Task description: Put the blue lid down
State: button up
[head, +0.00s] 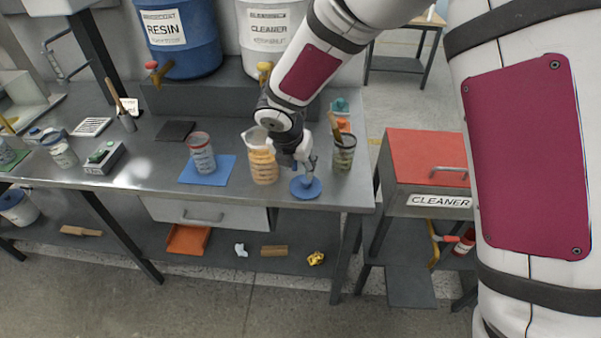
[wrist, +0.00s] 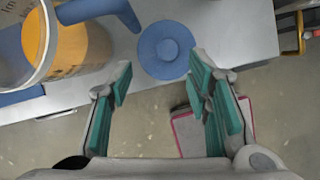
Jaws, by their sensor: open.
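The blue lid (head: 306,188) is a round disc with a raised knob. It lies flat on the grey workbench (head: 225,203) near the front edge, right of the jug of orange liquid (head: 263,167). In the wrist view the lid (wrist: 166,50) shows whole, just beyond the fingertips. My gripper (head: 306,166) is over the lid in the head view, partly overlapping it. In the wrist view my gripper (wrist: 161,76) is open, with its green-padded fingers spread apart and nothing between them.
The jug also shows close on the left in the wrist view (wrist: 80,48). A cup with brushes (head: 344,156) stands right of the lid. A clear cup (head: 201,155) stands on a blue mat (head: 226,166). A red-topped cabinet (head: 425,150) stands beyond the bench's right end.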

jog(key=shift+v, duration=2.15)
jog(key=s+d+r+m+h, duration=0.1)
jog(key=s+d+r+m, duration=0.4)
jog(key=d+r+m, duration=0.35)
jog(key=s+d+r+m, duration=0.4)
jog(key=d+r+m, duration=0.3)
jog(key=d+m, duration=0.15)
jog(key=s+d+r+m+y, duration=0.1)
jog(key=s+d+r+m, duration=0.1)
jog(key=s+m, duration=0.6)
jog(key=s+d+r+m+t+y, duration=0.1)
jog(key=s+d+r+m, duration=0.1)
jog(key=s+d+m, duration=0.2)
jog(key=s+m, duration=0.3)
jog(key=s, duration=0.2)
jog(key=shift+s+d+r+m, duration=0.2)
jog(key=shift+d+r+m, duration=0.1)
jog(key=shift+m, duration=0.1)
